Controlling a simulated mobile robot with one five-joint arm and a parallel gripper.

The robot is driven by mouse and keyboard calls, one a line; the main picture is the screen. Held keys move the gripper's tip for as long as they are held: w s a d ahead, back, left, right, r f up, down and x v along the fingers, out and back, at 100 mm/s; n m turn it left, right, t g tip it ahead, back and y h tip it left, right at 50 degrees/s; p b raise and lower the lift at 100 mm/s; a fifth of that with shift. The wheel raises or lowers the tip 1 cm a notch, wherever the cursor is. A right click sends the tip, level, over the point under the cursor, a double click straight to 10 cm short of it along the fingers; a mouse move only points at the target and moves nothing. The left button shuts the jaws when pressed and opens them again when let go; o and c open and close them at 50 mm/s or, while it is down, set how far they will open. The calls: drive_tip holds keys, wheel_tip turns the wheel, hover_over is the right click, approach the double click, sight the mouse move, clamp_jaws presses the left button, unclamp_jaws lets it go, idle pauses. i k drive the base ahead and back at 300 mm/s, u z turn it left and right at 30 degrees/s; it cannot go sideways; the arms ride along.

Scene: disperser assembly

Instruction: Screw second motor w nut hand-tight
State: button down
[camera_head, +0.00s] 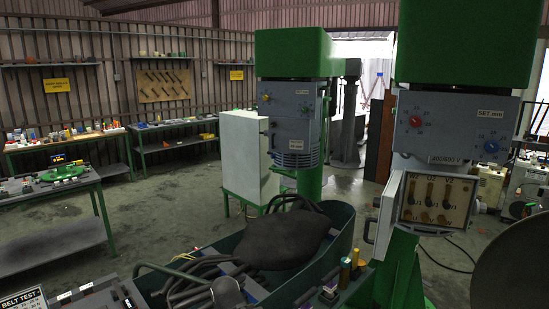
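The open motor terminal box (437,202) is on the grey machine at the right, below a 400/690 V label. Inside is a pale terminal board with two rows of brass-coloured posts and small U, V and W markings. My gripper does not show in this view.
A green tub (335,240) with dark hoses and a large dark bag stands in front. Small coloured cylinders (345,270) stand on its right side. A dark round disc (515,265) fills the lower right. A second green-topped machine (292,110) stands further back. Open floor lies left.

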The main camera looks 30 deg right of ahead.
sight(441, 220)
drive_tip(key=z, duration=1.75)
